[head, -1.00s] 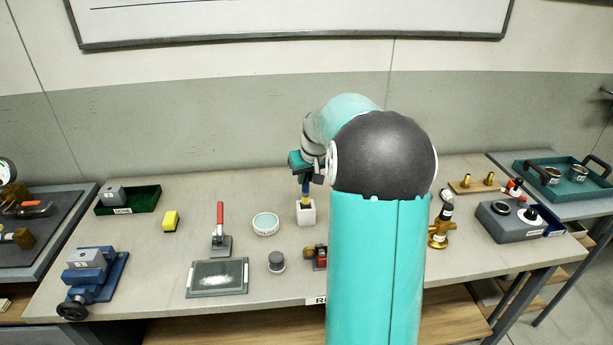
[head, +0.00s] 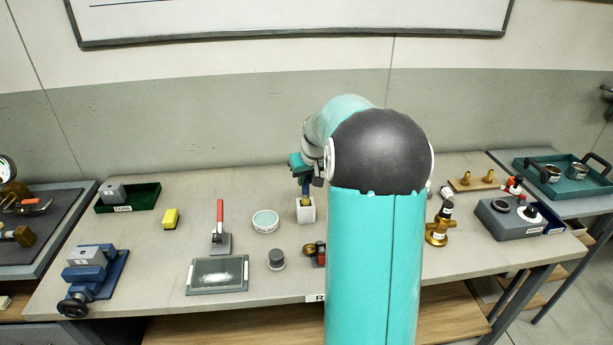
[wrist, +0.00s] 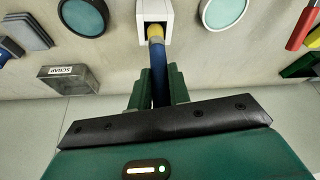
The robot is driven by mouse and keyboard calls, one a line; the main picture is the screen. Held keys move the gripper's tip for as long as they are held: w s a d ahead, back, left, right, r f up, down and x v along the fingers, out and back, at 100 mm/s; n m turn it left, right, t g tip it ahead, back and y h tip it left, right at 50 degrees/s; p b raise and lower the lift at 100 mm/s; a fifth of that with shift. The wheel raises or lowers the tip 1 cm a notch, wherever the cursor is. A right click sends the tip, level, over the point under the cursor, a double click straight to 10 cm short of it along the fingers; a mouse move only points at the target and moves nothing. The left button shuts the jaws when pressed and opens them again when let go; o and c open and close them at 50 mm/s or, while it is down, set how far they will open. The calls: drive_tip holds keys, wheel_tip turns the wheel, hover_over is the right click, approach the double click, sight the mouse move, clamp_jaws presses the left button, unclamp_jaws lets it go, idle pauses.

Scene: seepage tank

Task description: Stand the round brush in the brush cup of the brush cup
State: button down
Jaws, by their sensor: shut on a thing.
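The round brush (wrist: 158,68) has a blue handle and a yellow end. My gripper (wrist: 158,88) is shut on its handle. The brush cup (wrist: 154,14) is a white square cup on the bench; it also shows in the head view (head: 306,211). In the wrist view the brush's yellow end is at the cup's opening. In the head view the brush (head: 306,186) stands roughly upright over the cup with its lower end at or inside the mouth. How deep it sits is hard to tell. My gripper (head: 306,178) is above the cup, partly hidden by my arm.
A round white-rimmed dish (head: 265,221) stands left of the cup. A dark round pot (head: 276,260) is in front. A brass valve (head: 438,228) stands right of my arm.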

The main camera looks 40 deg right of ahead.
sight(307, 189)
drive_tip(key=shift+f, duration=2.25)
drive_tip(key=c, duration=1.2)
unclamp_jaws()
drive_tip(key=shift+c, duration=0.2)
drive_tip(key=v, duration=1.3)
drive_tip(key=shift+s+r, duration=0.15)
drive_tip(key=shift+r, duration=0.15)
drive_tip(key=shift+a, duration=0.2)
